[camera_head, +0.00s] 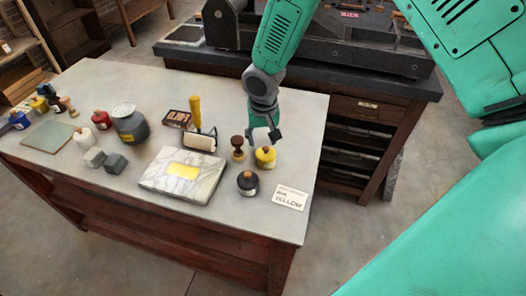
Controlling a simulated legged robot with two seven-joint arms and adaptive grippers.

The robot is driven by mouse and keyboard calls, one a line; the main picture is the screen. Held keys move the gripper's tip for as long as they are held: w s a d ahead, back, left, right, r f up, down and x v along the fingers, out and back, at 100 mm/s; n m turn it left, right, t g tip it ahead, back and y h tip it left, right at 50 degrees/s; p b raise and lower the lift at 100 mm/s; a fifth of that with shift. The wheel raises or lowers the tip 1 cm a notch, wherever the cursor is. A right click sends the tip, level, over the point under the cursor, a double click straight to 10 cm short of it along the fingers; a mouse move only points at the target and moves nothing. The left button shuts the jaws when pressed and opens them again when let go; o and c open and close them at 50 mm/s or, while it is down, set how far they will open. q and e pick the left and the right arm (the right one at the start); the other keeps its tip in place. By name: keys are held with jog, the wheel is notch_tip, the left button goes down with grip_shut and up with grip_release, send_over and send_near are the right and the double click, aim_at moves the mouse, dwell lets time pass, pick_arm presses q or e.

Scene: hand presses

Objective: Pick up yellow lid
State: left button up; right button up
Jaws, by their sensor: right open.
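The yellow lid (265,151) sits on top of a small yellow jar (265,161) near the right part of the light-topped table. My right gripper (262,140) hangs just above the lid with its fingers apart. Its fingers appear to be on either side above the lid, and I cannot tell whether they touch it. My left gripper is not in view.
A wooden stamp (238,148) stands close left of the yellow jar. A black jar (248,183) is in front. A marble slab (184,174), a roller (201,141) and several jars stand further left. A press bench (350,85) is behind.

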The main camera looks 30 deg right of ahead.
aim_at(265, 148)
jog(key=f, duration=0.1)
jog(key=d+f, duration=0.1)
jog(key=f, duration=0.1)
jog(key=d+f, duration=0.1)
jog(key=f, duration=0.1)
jog(key=shift+w+f+p, duration=0.15)
jog(key=shift+w+p, duration=0.1)
jog(key=shift+p, duration=0.1)
jog(key=shift+a, duration=0.4)
jog(key=shift+c, duration=0.4)
jog(key=shift+a, duration=0.1)
grip_shut()
jog(key=shift+s, duration=0.1)
